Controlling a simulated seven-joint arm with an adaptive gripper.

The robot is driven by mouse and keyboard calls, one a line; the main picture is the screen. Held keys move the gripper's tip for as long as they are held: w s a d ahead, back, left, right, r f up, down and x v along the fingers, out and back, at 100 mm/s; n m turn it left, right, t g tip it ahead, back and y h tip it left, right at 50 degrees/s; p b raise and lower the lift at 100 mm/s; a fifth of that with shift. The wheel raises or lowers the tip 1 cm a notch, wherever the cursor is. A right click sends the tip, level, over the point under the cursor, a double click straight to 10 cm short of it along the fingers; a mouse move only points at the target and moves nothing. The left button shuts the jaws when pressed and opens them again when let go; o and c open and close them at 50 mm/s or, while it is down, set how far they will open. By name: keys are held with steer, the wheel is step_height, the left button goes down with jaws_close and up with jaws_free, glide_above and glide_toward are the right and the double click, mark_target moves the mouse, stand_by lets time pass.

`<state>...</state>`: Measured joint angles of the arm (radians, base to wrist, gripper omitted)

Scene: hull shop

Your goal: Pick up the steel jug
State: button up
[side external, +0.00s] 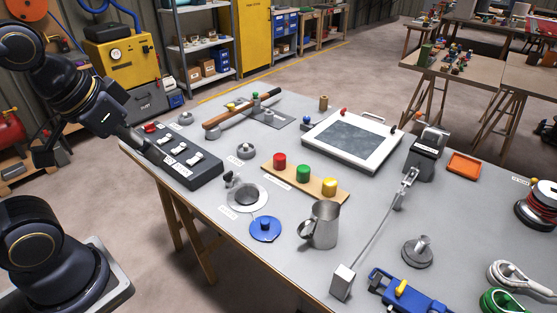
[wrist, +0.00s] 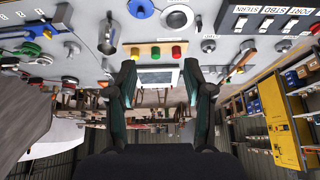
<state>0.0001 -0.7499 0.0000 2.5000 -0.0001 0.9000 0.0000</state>
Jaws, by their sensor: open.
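The steel jug (side external: 325,226) stands upright near the table's front edge in the side view, its handle toward the left. It also shows in the wrist view (wrist: 108,33), small, at the upper left beyond the left finger. My gripper (side external: 130,137) is at the table's left end in the side view, near the dark switch panel and well apart from the jug. In the wrist view my gripper (wrist: 160,64) has its two fingers spread with nothing held between them.
The board of red, green and yellow knobs (side external: 264,167) lies behind the jug. A blue disc (side external: 265,229) lies left of it, and a lever rod (side external: 375,237) slants up on its right. The switch panel (side external: 183,160) and framed screen (side external: 351,140) also occupy the table.

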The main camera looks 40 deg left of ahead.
stand_by(0.4)
steer(key=o, duration=0.4)
